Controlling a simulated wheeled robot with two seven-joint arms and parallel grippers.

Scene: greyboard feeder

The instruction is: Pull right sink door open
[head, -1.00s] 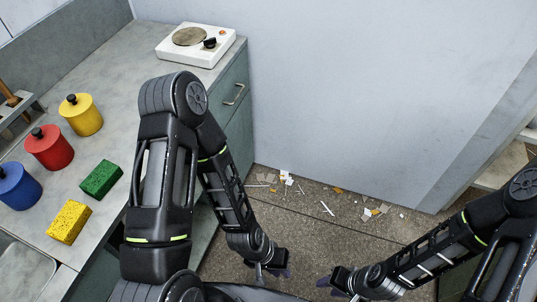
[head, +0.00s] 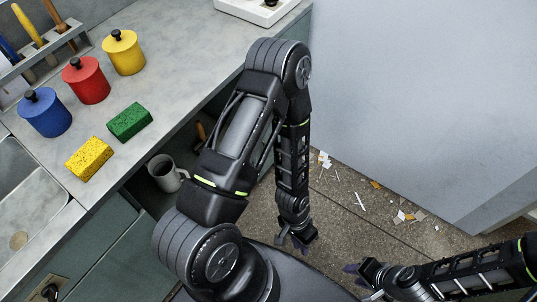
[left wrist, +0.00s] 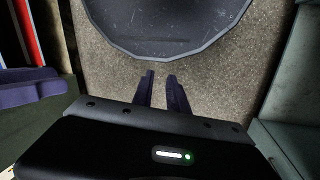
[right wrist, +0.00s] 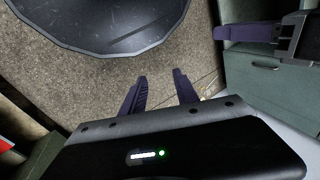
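Green cabinet fronts (head: 130,262) lie below the sink (head: 28,200) at the lower left of the head view. I cannot tell which panel is the right sink door, and my left arm hides part of this area. A dark fitting (head: 50,291), perhaps a handle, shows at the bottom left edge. My left gripper (head: 298,240) is over the floor, away from the cabinet fronts. Its fingers are a little apart and empty in the left wrist view (left wrist: 160,74). My right gripper (head: 358,269) is also over the floor, open and empty in the right wrist view (right wrist: 160,74).
Blue (head: 45,115), red (head: 87,82) and yellow (head: 124,54) canisters and green (head: 129,122) and yellow (head: 89,158) sponges are on the counter. Scraps (head: 400,217) litter the floor near the wall.

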